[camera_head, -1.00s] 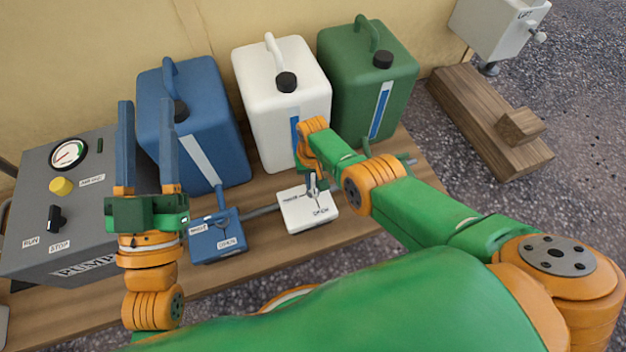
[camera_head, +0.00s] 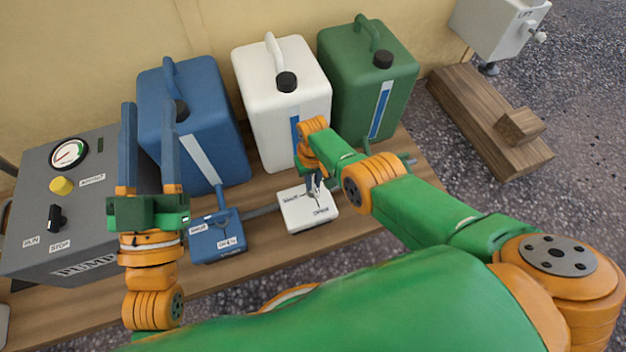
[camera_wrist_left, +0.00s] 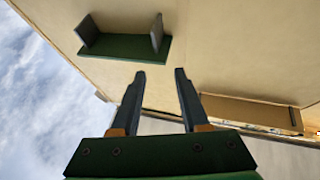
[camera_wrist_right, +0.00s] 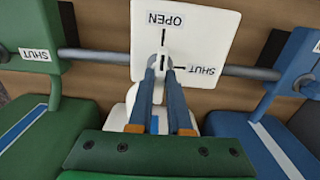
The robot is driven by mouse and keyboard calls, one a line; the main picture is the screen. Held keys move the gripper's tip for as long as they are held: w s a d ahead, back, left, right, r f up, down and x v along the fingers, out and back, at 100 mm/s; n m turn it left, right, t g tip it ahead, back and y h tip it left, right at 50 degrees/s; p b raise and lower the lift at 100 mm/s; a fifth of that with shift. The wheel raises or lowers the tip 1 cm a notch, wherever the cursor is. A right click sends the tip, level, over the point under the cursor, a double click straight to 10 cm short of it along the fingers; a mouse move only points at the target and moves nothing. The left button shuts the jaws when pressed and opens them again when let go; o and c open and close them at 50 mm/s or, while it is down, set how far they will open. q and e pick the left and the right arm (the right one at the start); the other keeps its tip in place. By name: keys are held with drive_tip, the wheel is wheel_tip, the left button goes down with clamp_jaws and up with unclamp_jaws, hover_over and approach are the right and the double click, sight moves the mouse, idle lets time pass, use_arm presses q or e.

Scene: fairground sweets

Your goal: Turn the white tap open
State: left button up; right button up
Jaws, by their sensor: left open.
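The white tap (camera_head: 298,217) is a white square block with OPEN and SHUT labels, on the bench in front of the white canister (camera_head: 268,103). Its face, with dark marks by both labels, also shows in the right wrist view (camera_wrist_right: 205,35). My right gripper (camera_head: 316,187) is at the middle of the block, its fingers drawn close together on the tap's small lever (camera_wrist_right: 161,55). The fingers hide most of the lever, so its exact angle is unclear. My left gripper (camera_head: 149,110) is open and empty, fingers up, in front of the blue canister (camera_head: 212,118).
A blue tap (camera_head: 213,240) is just left of the white one, joined by a grey pipe (camera_head: 262,210). The grey pump box (camera_head: 92,225) stands at the left. A green canister (camera_head: 350,85) is behind my right arm. A wooden beam (camera_head: 480,120) lies at the right.

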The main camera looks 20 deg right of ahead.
sight(313, 184)
drive_tip(key=o, duration=0.4)
drive_tip(key=shift+c, duration=0.2)
drive_tip(key=shift+r+p, duration=0.7)
drive_tip(key=shift+r, duration=0.05)
use_arm(q)
wheel_tip(313, 184, down, 14)
drive_tip(key=w+a+n+g+y+p, duration=0.1)
drive_tip(key=a+g+y, duration=0.15)
drive_tip(key=g, duration=0.55)
use_arm(e)
drive_tip(key=shift+r, duration=0.5)
drive_tip(key=shift+r+p, duration=1.15)
drive_tip(key=shift+r, duration=0.05)
wheel_tip(313, 184, up, 2)
drive_tip(key=shift+r+p, duration=0.1)
drive_tip(key=shift+p, duration=0.95)
use_arm(q)
drive_tip(key=s+a+f+g+y, duration=0.1)
drive_tip(key=s+a+f+g, duration=0.1)
drive_tip(key=s+f+g, duration=0.3)
drive_tip(key=s+a+f+g+y, duration=0.1)
drive_tip(key=s+f+g+y, duration=0.1)
drive_tip(key=s+f+g, duration=0.4)
drive_tip(key=shift+s+a+f+n, duration=0.35)
drive_tip(key=shift+s+f, duration=1)
drive_tip(key=shift+f, duration=1.35)
drive_tip(key=shift+y, duration=0.25)
